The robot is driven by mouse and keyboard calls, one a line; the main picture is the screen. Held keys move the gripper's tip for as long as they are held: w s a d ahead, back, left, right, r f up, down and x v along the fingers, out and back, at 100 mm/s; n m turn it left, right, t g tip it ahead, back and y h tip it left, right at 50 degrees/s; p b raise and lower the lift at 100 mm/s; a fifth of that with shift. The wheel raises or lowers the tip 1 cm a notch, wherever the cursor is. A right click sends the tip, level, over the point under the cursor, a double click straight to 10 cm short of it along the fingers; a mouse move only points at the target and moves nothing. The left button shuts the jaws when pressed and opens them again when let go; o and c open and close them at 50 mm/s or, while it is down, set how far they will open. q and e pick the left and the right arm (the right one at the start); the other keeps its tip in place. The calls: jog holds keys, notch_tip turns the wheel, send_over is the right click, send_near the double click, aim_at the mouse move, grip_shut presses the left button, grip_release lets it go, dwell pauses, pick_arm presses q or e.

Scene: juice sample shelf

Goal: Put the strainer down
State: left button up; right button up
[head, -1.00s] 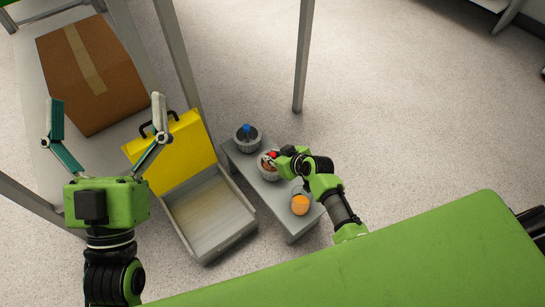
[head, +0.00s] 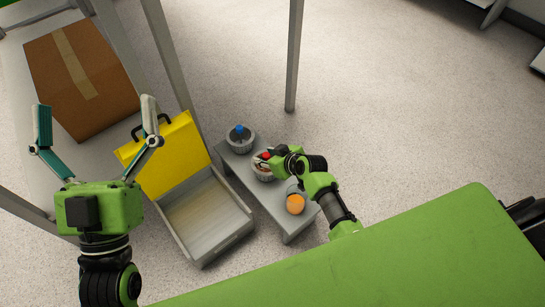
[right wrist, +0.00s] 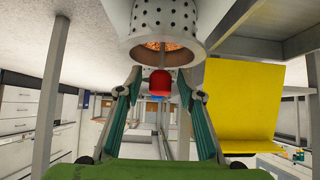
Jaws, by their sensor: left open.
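A perforated metal strainer (right wrist: 165,32) fills the top of the right wrist view. Its open end shows orange contents and a rod with a red knob (right wrist: 160,82). In the head view, the red knob (head: 266,156) is at the middle metal cup (head: 263,173) on the small grey shelf (head: 285,222). My right gripper (head: 274,159) is at this cup. In the right wrist view my right fingers (right wrist: 162,74) stand apart on either side of the knob; whether they touch the strainer is unclear. My left gripper (head: 95,122) is open and empty.
A cup with a blue knob (head: 240,138) and one with an orange top (head: 295,204) stand on the same shelf. A grey tray (head: 208,225), yellow case (head: 175,155) and cardboard box (head: 80,80) are left. Metal posts (head: 293,60) rise nearby. The floor beyond is clear.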

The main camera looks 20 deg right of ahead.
jog(key=p+v, duration=0.1)
jog(key=v, duration=0.2)
jog(key=shift+p, duration=0.3)
pick_arm(q)
jog(key=w+f+g+y+p, duration=0.1)
jog(key=w+f+g+y, duration=0.25)
jog(key=f+g, duration=0.6)
pick_arm(e)
jog(key=v, duration=0.2)
jog(key=shift+s+r, duration=0.25)
jog(key=shift+r, duration=0.05)
pick_arm(q)
jog(key=s+a+f+g+p, duration=0.1)
jog(key=s+a+f+g, duration=0.1)
jog(key=f, duration=0.5)
jog(key=s+a+f+g+y+p, duration=0.1)
jog(key=s+f+g, duration=0.1)
jog(key=f, duration=0.6)
jog(key=shift+s+a+f+n+p, duration=0.3)
jog(key=shift+s+a, duration=0.1)
jog(key=shift+s, duration=0.25)
pick_arm(e)
jog(key=s+a+r, duration=0.1)
jog(key=s+r, duration=0.6)
jog(key=r, duration=0.3)
jog(key=s+a+r+m+t+h, duration=0.1)
jog(key=s+r, duration=0.6)
jog(key=r, duration=0.4)
jog(key=shift+a+m, duration=0.15)
jog(key=shift+m, duration=0.15)
